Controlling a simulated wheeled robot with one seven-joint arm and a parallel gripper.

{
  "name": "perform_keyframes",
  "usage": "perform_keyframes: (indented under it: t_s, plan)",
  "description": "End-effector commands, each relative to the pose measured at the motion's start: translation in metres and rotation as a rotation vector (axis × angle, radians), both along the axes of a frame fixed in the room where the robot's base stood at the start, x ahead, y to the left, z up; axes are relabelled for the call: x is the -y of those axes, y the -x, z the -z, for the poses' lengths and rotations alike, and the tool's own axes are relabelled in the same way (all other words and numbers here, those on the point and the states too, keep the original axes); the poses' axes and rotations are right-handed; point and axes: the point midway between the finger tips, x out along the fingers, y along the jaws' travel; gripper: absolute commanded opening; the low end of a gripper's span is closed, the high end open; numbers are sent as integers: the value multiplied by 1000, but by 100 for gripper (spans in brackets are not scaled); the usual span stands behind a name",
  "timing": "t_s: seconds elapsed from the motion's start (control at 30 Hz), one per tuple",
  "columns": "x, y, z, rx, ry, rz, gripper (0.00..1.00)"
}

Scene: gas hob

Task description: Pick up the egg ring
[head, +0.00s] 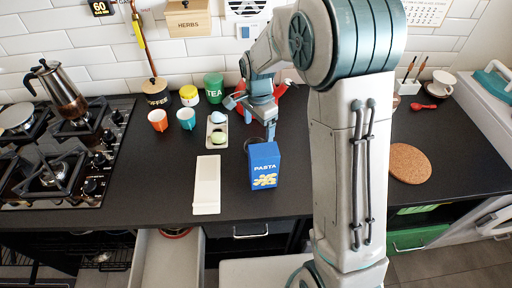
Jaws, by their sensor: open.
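A thin dark ring (247,144), which looks like the egg ring, lies on the black worktop just behind the blue pasta box. Only part of its rim shows; the pasta box and my gripper hide the rest. My gripper (269,130) is open and points down over the worktop, close behind the box and just right of the visible rim. I cannot tell its height above the ring or whether it touches it.
The upright pasta box (264,166) stands in front. Cups, canisters and the hob (60,165) lie farther left. A cork mat (409,163) is right of my arm.

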Motion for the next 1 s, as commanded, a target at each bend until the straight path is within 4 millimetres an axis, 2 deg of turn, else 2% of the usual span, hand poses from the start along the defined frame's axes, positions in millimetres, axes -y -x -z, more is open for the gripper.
perform_keyframes:
  t_s: [0.1, 0.37, 0.63, 0.97, 1.0]
  plan:
    - [0, 0, 18, -2, 0, 0, 85]
    - [1, -2, 36, -1, 0, 0, 85]
    - [2, -6, 71, -2, 1, -2, 85]
    - [1, -6, 78, 1, -1, -2, 85]
    - [1, -6, 78, 1, -1, -2, 74]
